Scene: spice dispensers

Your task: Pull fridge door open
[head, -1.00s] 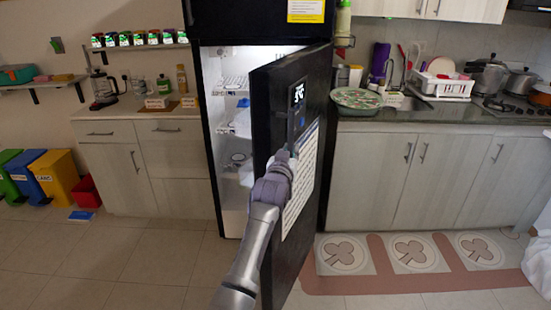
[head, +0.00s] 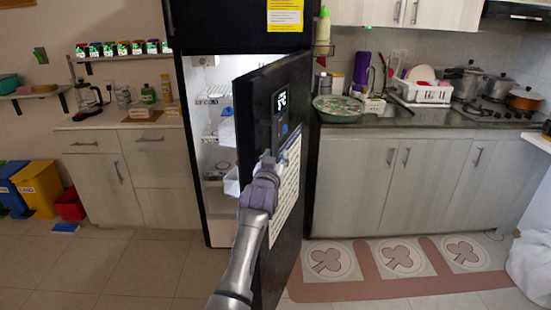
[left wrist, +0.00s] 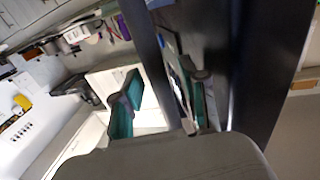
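The black fridge door (head: 290,110) stands partly open in the head view, with the lit interior (head: 212,110) showing to its left. A small display and a white printed sheet (head: 284,195) are on its outer face. My left gripper (head: 268,160) is at the outer face near the free edge; its fingertips are hard to make out there. In the left wrist view my left gripper (left wrist: 165,95) has its teal-padded fingers spread apart, with a dark upright edge (left wrist: 158,70) showing between them. I cannot tell whether they touch it. My right gripper is out of view.
A counter with a sink and dish rack (head: 424,92) is right of the fridge. A lower cabinet (head: 100,170) stands left, with yellow (head: 38,187) and red bins beyond. A patterned mat (head: 395,262) lies on the floor at right. The floor at front left is clear.

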